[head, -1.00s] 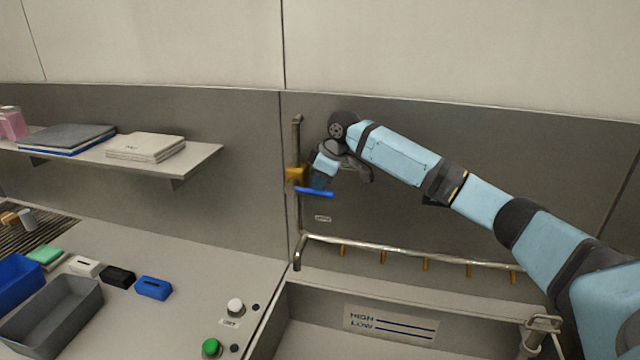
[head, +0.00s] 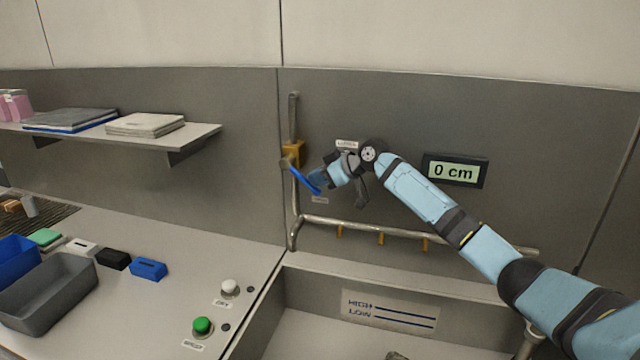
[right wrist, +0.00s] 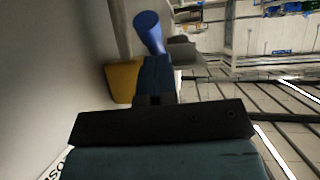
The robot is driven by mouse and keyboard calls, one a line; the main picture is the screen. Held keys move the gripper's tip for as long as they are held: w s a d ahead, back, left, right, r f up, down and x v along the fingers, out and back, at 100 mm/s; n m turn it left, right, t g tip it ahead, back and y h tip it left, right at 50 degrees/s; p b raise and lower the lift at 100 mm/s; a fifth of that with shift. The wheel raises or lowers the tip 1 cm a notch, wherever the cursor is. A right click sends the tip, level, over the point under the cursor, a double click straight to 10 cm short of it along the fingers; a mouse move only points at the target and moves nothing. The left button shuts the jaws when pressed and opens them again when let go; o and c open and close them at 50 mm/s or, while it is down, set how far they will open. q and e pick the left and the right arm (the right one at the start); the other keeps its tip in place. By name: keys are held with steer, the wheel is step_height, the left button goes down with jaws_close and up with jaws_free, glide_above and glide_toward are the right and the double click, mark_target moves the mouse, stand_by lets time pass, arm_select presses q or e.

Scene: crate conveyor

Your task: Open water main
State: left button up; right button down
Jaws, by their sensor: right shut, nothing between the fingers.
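The water main valve has a yellow body (head: 292,153) on a vertical metal pipe (head: 293,115) on the back wall. Its blue lever handle (head: 304,179) slants down to the right from the body. My right gripper (head: 318,180) is shut and empty, close beside the lower end of the handle. I cannot tell whether it touches it. In the right wrist view, the blue handle (right wrist: 149,32) is just beyond the fingers (right wrist: 156,78), with the yellow body (right wrist: 124,82) to the left. My left gripper is not in view.
A wall display (head: 455,170) reads 0 cm. A horizontal pipe (head: 400,240) with yellow nozzles runs above a basin with a HIGH/LOW label (head: 390,311). A green button (head: 203,326) and a white button (head: 230,287) are on the counter. A shelf (head: 195,135) holds folded stacks at left.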

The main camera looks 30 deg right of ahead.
mark_target(321, 194)
steer(key=f+t+y+b, duration=0.1)
steer(key=b, duration=0.3)
steer(key=w+a+f+t+y+b, duration=0.1)
steer(key=f+b, duration=0.1)
steer(key=b, duration=0.2)
steer(key=f+t+y+b, duration=0.1)
steer(key=b, duration=0.3)
steer(key=shift+w+a+f+t, duration=0.15)
steer(key=shift+w+f+t, duration=0.15)
steer(key=shift+f, duration=0.1)
arm_select(q)
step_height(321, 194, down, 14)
steer(key=b, duration=0.6)
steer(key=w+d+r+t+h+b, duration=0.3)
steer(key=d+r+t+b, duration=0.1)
steer(key=b, duration=0.5)
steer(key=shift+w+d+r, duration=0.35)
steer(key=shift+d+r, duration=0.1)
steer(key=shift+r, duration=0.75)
arm_select(e)
steer(key=shift+w+a+f+m+t+y, duration=0.2)
steer(key=shift+w+a+t+y, duration=0.4)
steer(key=shift+t, duration=0.45)
steer(key=shift+w+a+f+m+t+y, duration=0.15)
steer(key=shift+w+a+t+y, duration=0.25)
steer(key=shift+w+t+y, duration=0.45)
steer(key=shift+s+f, duration=0.1)
steer(key=shift+s, duration=0.3)
